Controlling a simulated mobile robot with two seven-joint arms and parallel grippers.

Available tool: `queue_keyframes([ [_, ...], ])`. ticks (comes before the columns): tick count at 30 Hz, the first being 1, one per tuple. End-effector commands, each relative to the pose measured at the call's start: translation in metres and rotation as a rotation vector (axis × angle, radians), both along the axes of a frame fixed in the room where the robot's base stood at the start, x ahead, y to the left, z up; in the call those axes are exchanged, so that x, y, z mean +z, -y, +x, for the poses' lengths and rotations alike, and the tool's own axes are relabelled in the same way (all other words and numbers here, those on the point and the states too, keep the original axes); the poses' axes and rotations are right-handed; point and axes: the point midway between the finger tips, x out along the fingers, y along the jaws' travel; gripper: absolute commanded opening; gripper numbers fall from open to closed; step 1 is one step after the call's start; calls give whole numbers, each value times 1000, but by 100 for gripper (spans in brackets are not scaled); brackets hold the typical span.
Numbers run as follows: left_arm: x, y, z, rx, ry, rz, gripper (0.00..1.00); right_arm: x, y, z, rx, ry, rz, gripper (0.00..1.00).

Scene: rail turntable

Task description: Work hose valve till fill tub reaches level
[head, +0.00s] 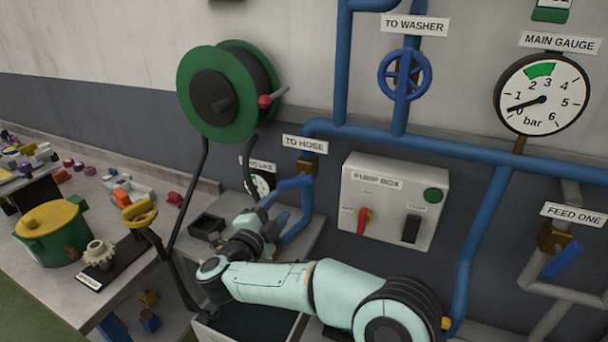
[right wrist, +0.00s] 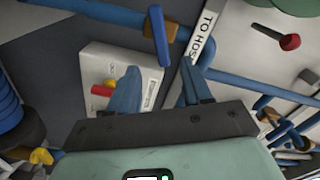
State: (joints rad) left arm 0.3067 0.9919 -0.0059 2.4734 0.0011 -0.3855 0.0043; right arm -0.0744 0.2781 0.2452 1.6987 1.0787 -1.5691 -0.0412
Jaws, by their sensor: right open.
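The hose valve under the "TO HOSE" sign (head: 304,144) has a blue lever (head: 296,183); the lever also shows in the right wrist view (right wrist: 158,36). My right gripper (head: 276,198) is open beside this lever. In the right wrist view its fingertips (right wrist: 160,78) stand apart and empty, with the lever just beyond the gap. Contact cannot be told. The fill tub (head: 285,330) is at the bottom, partly hidden by my right arm; its inside looks dark and the level cannot be read. A dark hose (head: 190,210) runs down from the green reel (head: 190,90). My left gripper is not in view.
The pump box (head: 385,205) with a red switch is right of the valve. The main gauge (head: 543,95) needle is near the low end. The feed one valve (head: 563,260) is at far right. A cluttered bench (head: 60,290) with a green pot stands at left.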

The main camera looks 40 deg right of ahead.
Motion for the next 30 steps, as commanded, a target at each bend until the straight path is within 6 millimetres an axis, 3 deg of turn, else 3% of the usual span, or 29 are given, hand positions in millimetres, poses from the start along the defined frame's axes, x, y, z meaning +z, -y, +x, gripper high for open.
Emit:
queue_keyframes([
  [5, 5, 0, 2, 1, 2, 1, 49, 1, 17, 8, -4, -1, -1, 49],
  [19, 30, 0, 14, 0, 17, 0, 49, 1, 99, 51, -3, 1, -1, 49],
  [24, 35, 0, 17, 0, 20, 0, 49, 1, 114, 59, -1, 1, -2, 49],
  [30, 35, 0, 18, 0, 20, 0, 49, 0, 118, 61, 0, 0, -1, 49],
])
